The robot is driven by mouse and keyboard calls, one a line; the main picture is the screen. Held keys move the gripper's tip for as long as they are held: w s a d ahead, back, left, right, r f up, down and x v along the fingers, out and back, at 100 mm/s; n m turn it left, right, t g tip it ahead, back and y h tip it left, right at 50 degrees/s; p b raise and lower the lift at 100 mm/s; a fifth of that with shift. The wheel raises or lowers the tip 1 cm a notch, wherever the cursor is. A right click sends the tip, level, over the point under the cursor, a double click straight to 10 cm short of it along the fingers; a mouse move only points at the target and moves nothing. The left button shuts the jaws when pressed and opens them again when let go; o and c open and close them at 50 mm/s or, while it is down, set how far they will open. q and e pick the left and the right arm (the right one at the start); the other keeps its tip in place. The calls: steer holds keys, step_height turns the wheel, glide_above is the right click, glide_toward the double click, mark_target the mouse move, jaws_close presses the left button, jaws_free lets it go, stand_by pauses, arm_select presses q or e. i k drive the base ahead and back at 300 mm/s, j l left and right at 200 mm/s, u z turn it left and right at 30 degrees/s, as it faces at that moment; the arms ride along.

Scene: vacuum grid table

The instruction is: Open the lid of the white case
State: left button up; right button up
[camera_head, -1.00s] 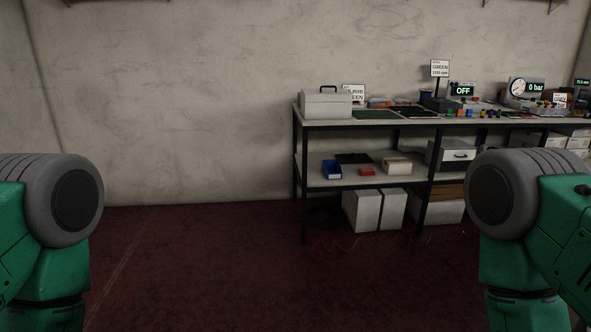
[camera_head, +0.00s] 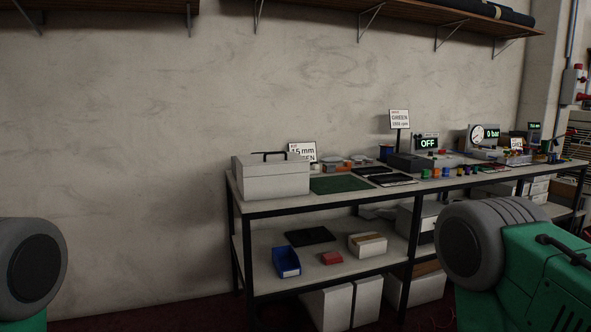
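The white case (camera_head: 271,181) stands closed on the left end of the workbench top (camera_head: 262,207). Its lid (camera_head: 268,163) is down and has a dark handle on top. My two green arms with grey joints show at the lower left and lower right edges, well short of the case. Neither gripper is in the picture.
A green mat (camera_head: 340,184) lies right of the case, with dark trays (camera_head: 391,180) beyond it. A sign (camera_head: 302,151) stands behind the case. The lower shelf (camera_head: 268,272) holds a blue bin (camera_head: 286,262), a red block (camera_head: 331,258) and a box (camera_head: 367,245). Wall shelves (camera_head: 440,12) hang above.

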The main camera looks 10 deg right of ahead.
mark_target(268, 164)
steer(key=i+l, duration=0.2)
steer(key=i, duration=0.35)
steer(key=i+l+u, duration=0.15)
steer(key=i, duration=0.35)
steer(key=i+l, duration=0.25)
steer(key=i, duration=0.25)
steer(key=u, duration=0.05)
